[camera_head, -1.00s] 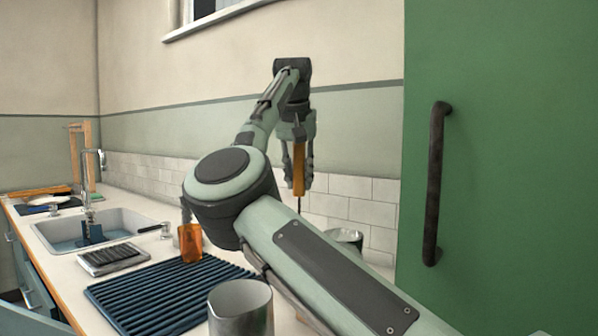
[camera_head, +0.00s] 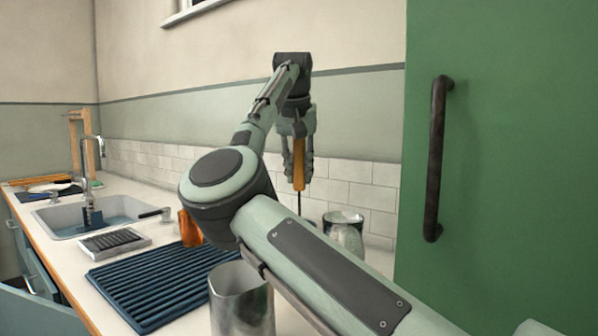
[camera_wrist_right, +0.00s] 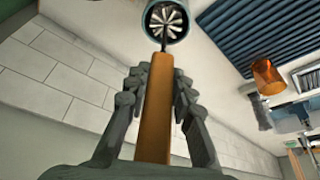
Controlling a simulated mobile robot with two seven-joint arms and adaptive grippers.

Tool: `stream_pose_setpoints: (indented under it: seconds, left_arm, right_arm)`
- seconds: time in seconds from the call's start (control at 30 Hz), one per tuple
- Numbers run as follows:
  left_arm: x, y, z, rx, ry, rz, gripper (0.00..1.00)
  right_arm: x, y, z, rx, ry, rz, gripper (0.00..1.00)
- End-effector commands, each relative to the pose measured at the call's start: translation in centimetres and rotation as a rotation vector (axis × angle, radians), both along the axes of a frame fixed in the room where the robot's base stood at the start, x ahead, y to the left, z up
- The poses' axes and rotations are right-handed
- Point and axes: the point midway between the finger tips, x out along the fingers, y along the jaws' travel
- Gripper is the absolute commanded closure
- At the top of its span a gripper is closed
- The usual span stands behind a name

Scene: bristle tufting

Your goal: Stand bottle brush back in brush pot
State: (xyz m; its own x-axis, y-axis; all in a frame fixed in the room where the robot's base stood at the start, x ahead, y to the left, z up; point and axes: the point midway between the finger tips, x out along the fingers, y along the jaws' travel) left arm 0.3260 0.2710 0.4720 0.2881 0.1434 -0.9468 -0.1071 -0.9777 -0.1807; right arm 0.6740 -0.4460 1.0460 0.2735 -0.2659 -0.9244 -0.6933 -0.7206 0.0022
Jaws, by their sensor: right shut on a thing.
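My right gripper (camera_head: 299,160) is shut on the orange-brown handle of the bottle brush (camera_head: 299,178), held upright above the counter. The thin dark shaft points down and its lower end is hidden behind my arm in the head view. In the right wrist view the handle (camera_wrist_right: 154,110) lies between the fingers (camera_wrist_right: 158,84). Pale bristles (camera_wrist_right: 166,18) show inside the round rim of a pot (camera_wrist_right: 182,32); I cannot tell how deep they are. A metal pot (camera_head: 344,232) stands partly behind my arm near the wall. My left gripper is not in view.
A larger metal container (camera_head: 240,300) stands in front, by a dark blue ribbed mat (camera_head: 165,285). An orange cup (camera_head: 190,229), a ribbed tray (camera_head: 114,242) and the sink (camera_head: 60,218) are further left. A green door (camera_head: 500,150) bounds the right.

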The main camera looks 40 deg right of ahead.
Motion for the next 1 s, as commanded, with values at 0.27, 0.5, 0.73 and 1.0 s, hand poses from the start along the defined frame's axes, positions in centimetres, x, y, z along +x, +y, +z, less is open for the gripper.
stream_pose_setpoints:
  seconds: [0.27, 0.5, 0.73, 1.0]
  left_arm:
    - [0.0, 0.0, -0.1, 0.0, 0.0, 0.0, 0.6]
    - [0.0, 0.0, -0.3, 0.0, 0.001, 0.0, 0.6]
    - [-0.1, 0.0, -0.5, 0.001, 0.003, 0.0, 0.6]
    - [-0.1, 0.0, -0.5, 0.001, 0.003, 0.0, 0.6]
  right_arm:
    - [0.0, 0.0, -0.3, 0.0, 0.0, 0.0, 1.0]
    - [0.0, 0.0, -0.8, 0.0, 0.0, -0.001, 1.0]
    - [0.0, 0.0, -1.1, -0.001, -0.001, 0.0, 0.72]
    - [0.0, 0.0, -1.1, 0.0, 0.0, 0.0, 0.53]
